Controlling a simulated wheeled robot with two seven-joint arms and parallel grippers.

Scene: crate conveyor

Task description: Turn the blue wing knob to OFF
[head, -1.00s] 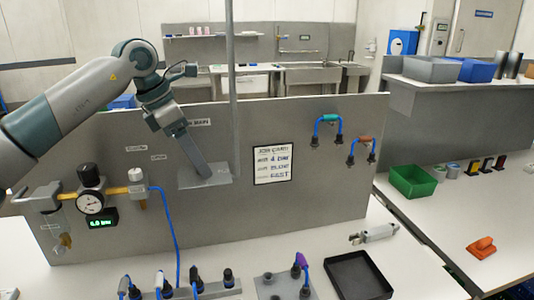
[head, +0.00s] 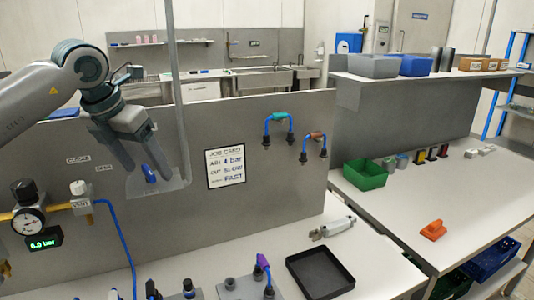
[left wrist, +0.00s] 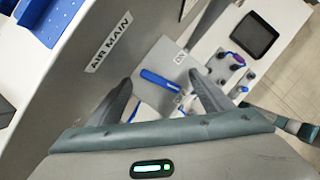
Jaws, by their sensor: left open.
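The blue wing knob (head: 149,173) sits on a small grey plate (head: 172,186) on the upright panel. In the left wrist view the knob (left wrist: 160,81) is a long blue bar lying aslant across its plate (left wrist: 153,99). My left gripper (head: 152,176) is open in front of the panel. In the left wrist view its fingers (left wrist: 161,82) stand one on each side of the knob, with visible gaps. I cannot tell how deep the fingertips reach. My right gripper is not in view.
A thin grey post (head: 178,90) rises close beside my left gripper. A gauge (head: 28,222) and a blue hose (head: 122,240) are at lower left. A job card (head: 225,168) hangs right of the plate. A black tray (head: 320,272) lies on the bench below.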

